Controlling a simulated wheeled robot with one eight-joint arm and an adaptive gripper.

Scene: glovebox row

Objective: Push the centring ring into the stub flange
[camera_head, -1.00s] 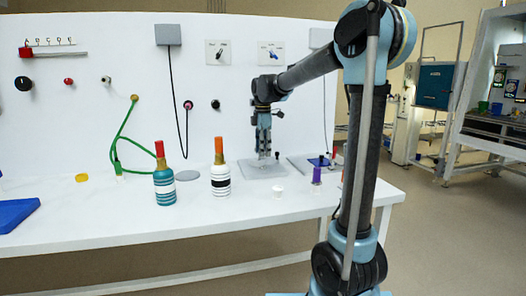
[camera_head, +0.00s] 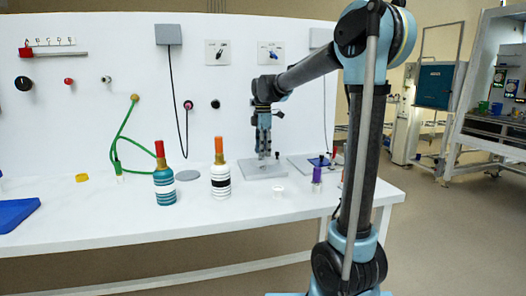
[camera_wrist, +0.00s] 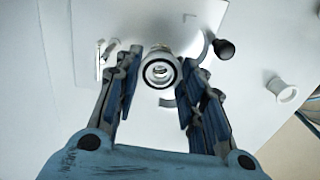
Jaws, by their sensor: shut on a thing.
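My gripper (camera_head: 264,153) points down over the grey plate on the bench. In the wrist view its two fingers (camera_wrist: 160,68) close from both sides on a small round ring with a dark band, the centring ring (camera_wrist: 161,86). A pale round part, which looks like the stub flange (camera_wrist: 159,50), shows just behind the ring and in line with it. The ring hides most of that part, so I cannot tell whether the ring is seated in it. In the head view the fingers hide both.
A small white flanged piece (camera_head: 278,189) stands on the bench in front of the plate (camera_head: 250,171). A black-knobbed part (camera_wrist: 223,48) is close to the right finger. A purple bottle (camera_head: 317,174) stands to the right. Two striped bottles (camera_head: 164,188) (camera_head: 220,182) stand to the left.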

